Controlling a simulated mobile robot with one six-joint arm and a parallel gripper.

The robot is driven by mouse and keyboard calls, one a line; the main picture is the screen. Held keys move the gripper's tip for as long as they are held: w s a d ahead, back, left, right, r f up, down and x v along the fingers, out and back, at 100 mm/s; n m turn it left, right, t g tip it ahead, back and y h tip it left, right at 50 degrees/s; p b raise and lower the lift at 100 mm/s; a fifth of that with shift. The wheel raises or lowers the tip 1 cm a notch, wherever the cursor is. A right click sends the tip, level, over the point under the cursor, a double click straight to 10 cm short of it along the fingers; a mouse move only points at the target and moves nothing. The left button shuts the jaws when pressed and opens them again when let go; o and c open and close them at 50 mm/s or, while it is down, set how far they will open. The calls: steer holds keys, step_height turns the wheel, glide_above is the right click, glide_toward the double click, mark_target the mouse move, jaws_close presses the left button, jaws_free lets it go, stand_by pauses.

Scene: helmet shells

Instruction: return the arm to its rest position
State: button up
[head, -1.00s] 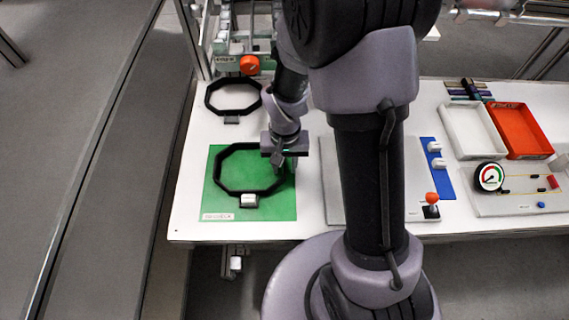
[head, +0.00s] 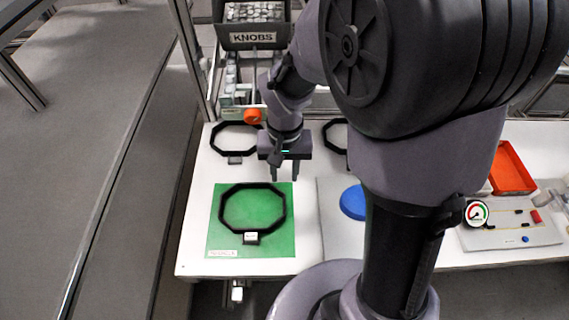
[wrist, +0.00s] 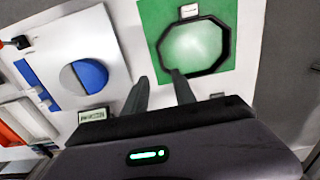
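My gripper (head: 284,172) hangs over the white table, just behind the green mat (head: 222,246), with its fingers pointing down. In the wrist view my gripper (wrist: 158,84) shows two fingers apart with nothing between them. A black octagonal ring (head: 283,213) lies on the green mat, with a small white-labelled block at its front edge. My arm rises from the base and covers the table's middle right.
Another black octagonal ring (head: 213,139) lies behind the mat, and a further dark ring (head: 326,135) is partly hidden by my arm. A blue disc (head: 352,202) sits on a grey plate. A KNOBS bin (head: 252,38), red tray (head: 513,170) and gauge board (head: 510,236) stand around.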

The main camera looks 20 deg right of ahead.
steer(key=s+a+r+t+y+b, duration=0.1)
steer(key=s+a+r+t, duration=0.1)
steer(key=s+r, duration=0.4)
steer(key=s+a+r+t+y+b, duration=0.1)
steer(key=s+a+r+t, duration=0.1)
steer(key=s+r, duration=0.4)
step_height(320, 180, up, 2)
steer(key=shift+s+r+m+t, duration=0.15)
steer(key=shift+s+m+t, duration=0.25)
steer(key=shift+t, duration=0.5)
